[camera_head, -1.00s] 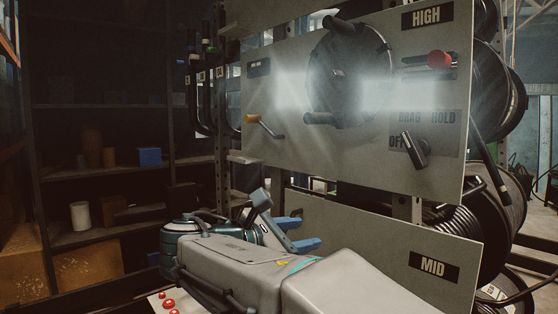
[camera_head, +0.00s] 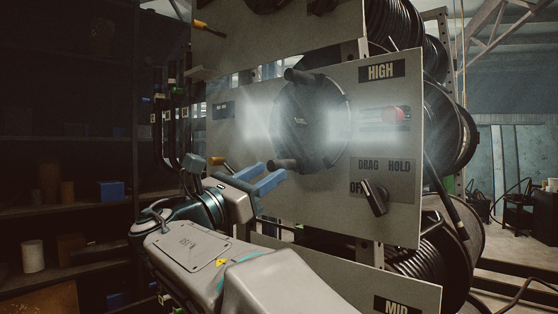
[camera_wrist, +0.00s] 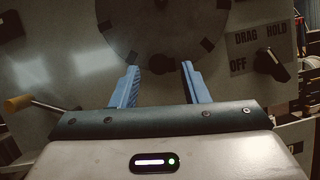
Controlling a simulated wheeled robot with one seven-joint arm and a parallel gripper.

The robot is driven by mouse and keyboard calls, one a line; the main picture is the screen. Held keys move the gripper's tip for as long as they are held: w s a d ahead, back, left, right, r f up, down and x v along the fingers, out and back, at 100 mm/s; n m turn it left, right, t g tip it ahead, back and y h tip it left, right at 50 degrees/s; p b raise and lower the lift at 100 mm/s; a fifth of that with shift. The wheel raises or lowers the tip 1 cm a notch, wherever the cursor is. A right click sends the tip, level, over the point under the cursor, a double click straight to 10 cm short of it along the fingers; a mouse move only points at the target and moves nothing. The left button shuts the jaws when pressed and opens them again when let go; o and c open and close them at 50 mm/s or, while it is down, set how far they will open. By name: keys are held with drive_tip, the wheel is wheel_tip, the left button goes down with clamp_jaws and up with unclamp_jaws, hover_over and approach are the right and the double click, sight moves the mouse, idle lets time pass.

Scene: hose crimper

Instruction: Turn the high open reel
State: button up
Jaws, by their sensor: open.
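The HIGH reel's round black disc (camera_head: 318,122) is on a grey panel marked HIGH (camera_head: 382,72). One dark handle (camera_head: 303,76) sticks out at its top and another (camera_head: 285,166) at its bottom. My gripper (camera_head: 274,172) is open, with blue fingers close to the bottom handle. In the wrist view the disc (camera_wrist: 160,28) fills the upper middle. My fingertips (camera_wrist: 160,68) stand apart near its lower edge, with a dark round end (camera_wrist: 168,65) between them in the picture. I cannot tell whether they touch the handle.
A black selector knob (camera_head: 375,197) sits by the OFF, DRAG and HOLD labels, its pointer towards OFF. An orange-handled crank (camera_head: 219,161) is to the left. The MID panel (camera_head: 340,277) lies below. Dark shelves stand left.

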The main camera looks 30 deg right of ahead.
sight(279, 165)
drive_tip(key=shift+p+x, duration=0.4)
drive_tip(key=shift+x, duration=1.9)
clamp_jaws()
